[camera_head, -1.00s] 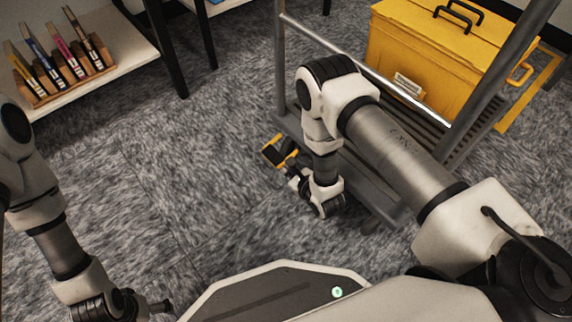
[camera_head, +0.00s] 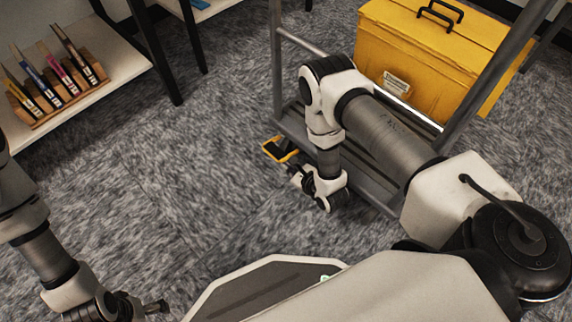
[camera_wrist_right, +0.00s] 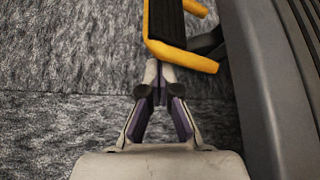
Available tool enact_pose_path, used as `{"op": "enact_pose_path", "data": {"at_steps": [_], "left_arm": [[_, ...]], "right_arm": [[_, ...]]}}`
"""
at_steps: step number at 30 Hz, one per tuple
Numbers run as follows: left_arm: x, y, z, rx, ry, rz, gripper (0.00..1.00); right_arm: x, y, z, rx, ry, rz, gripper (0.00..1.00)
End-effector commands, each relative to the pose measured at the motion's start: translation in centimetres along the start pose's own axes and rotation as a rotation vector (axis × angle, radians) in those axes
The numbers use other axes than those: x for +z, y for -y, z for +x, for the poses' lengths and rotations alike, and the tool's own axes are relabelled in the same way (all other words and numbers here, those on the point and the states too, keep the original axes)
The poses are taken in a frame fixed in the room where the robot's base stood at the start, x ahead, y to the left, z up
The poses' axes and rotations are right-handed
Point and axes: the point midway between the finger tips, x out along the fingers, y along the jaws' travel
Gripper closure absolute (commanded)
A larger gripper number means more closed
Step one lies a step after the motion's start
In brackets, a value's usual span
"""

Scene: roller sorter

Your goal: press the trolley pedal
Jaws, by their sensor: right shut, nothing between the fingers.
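The trolley pedal (camera_head: 280,149) is a black pad in a yellow frame, low at the trolley's (camera_head: 383,202) near left side. It also shows at the top of the right wrist view (camera_wrist_right: 172,22). My right gripper (camera_head: 295,172) points down at the pedal from its near side. In the right wrist view its fingers (camera_wrist_right: 157,70) are shut and empty, with the tips right at the frame's near edge. I cannot tell whether they touch it. My left gripper (camera_head: 150,306) is low at the left, away from the trolley; its jaws are unclear.
A yellow case (camera_head: 420,60) rides on the trolley deck between grey posts. My right arm hides part of the deck. A white shelf (camera_head: 105,95) with a wooden rack of colourful upright items stands at the upper left. Carpet (camera_head: 170,190) between shelf and trolley is clear.

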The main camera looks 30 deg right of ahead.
Motion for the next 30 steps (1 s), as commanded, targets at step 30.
{"op": "enact_pose_path", "data": {"at_steps": [30], "left_arm": [[0.0, 0.0, 0.6, 0.0, 0.0, 0.0, 0.0]], "right_arm": [[-0.9, -0.1, 0.9, -0.001, 0.008, -0.001, 1.0]]}}
